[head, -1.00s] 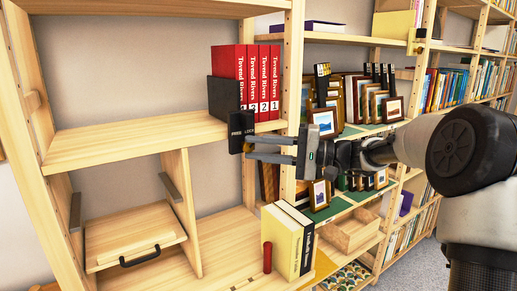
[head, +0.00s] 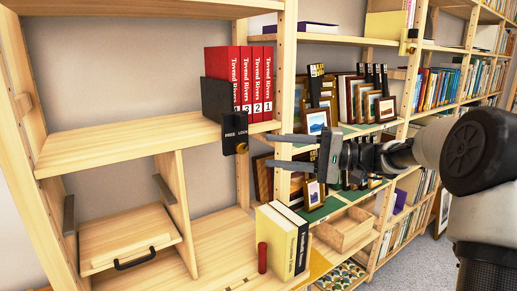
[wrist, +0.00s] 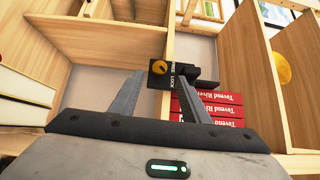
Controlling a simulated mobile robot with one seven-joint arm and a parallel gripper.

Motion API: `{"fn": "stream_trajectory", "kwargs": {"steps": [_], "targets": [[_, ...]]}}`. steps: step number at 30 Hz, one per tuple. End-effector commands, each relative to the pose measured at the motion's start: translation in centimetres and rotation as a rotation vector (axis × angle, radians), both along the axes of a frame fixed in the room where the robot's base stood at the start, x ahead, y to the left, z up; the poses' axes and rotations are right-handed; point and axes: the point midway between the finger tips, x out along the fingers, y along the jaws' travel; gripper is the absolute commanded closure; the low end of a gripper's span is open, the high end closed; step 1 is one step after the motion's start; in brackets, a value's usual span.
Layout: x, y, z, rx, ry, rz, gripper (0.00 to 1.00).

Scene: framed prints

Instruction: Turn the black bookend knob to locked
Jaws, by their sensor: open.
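The black bookend (head: 214,97) stands on the upper shelf against the left of the red books (head: 250,85). Its front plate (head: 235,125), lettered FREE and LOCK, hangs at the shelf edge. The small knob (head: 241,148) is low on the plate. In the wrist view, the round brass knob (wrist: 159,68) shows between and beyond the fingertips; I cannot tell which word it points to. My gripper (head: 269,150) is open and empty, right of the plate and apart from it. Its fingers (wrist: 161,84) also show in the wrist view.
Framed pictures (head: 315,122) stand on the shelf to the right. The upper shelf left of the bookend is clear.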

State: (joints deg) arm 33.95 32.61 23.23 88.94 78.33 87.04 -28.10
Motion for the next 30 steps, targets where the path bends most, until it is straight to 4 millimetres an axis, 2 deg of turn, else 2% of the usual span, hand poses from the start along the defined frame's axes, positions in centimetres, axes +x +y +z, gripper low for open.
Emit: {"fn": "stream_trajectory", "kwargs": {"steps": [1, 6, 10, 15, 27, 30], "targets": [[-0.1, -1.4, 0.1, 0.0, 0.0, -0.005, 0.58], [-1.0, -5.5, 0.0, 0.0, 0.001, -0.004, 0.58], [-1.5, -7.9, 0.0, 0.001, 0.0, -0.002, 0.58], [-1.9, -9.8, -0.1, 0.0, 0.0, 0.0, 0.58], [-2.1, -10.4, -0.1, 0.0, 0.0, 0.002, 0.58], [-2.3, -9.6, -0.2, -0.016, 0.007, 0.014, 0.58]]}}
